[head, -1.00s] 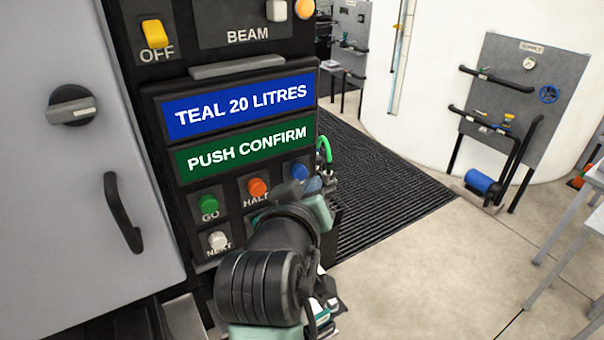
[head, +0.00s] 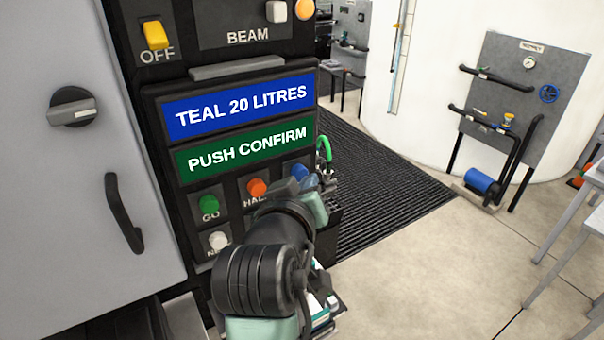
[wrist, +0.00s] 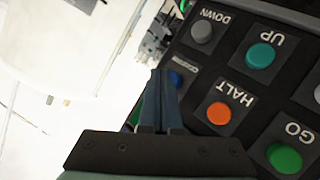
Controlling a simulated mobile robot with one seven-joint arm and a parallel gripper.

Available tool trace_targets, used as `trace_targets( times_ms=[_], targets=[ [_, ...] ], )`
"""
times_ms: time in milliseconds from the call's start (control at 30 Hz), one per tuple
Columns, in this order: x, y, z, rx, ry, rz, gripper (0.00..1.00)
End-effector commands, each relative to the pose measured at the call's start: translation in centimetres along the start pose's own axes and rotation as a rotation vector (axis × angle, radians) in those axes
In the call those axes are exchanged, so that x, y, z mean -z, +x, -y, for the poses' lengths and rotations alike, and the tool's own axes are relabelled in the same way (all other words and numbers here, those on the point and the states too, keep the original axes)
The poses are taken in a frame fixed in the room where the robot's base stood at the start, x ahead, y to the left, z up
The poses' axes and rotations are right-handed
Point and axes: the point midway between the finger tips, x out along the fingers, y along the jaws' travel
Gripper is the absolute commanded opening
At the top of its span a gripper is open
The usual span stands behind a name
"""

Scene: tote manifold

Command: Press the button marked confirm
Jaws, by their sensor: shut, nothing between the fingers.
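The control panel carries a green display (head: 246,150) reading PUSH CONFIRM. A blue button (head: 299,171) sits at the right end of its upper button row, partly covered by my gripper. In the wrist view the blue button (wrist: 176,79) lies just beside my fingertips, with a small label that is too blurred to read fully. My gripper (wrist: 159,74) is shut and empty, its fingers overlapping the blue button's plate. I cannot tell whether the tips touch the panel. In the head view my wrist hides part of the lower right panel.
Close by are the orange HALT button (wrist: 219,113), green GO button (wrist: 284,158), teal UP button (wrist: 261,55) and grey DOWN button (wrist: 201,32). A blue display (head: 238,105) reads TEAL 20 LITRES. Black ribbed matting (head: 385,190) covers floor to the right.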

Motion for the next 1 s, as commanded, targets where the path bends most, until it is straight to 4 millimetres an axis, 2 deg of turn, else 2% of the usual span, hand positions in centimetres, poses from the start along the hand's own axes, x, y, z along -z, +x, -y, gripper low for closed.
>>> trace_targets(
  times_ms=[1000],
  targets=[
    [0.70, 0.81, 0.61, 0.000, -0.001, -0.002, 0.00]
  ],
)
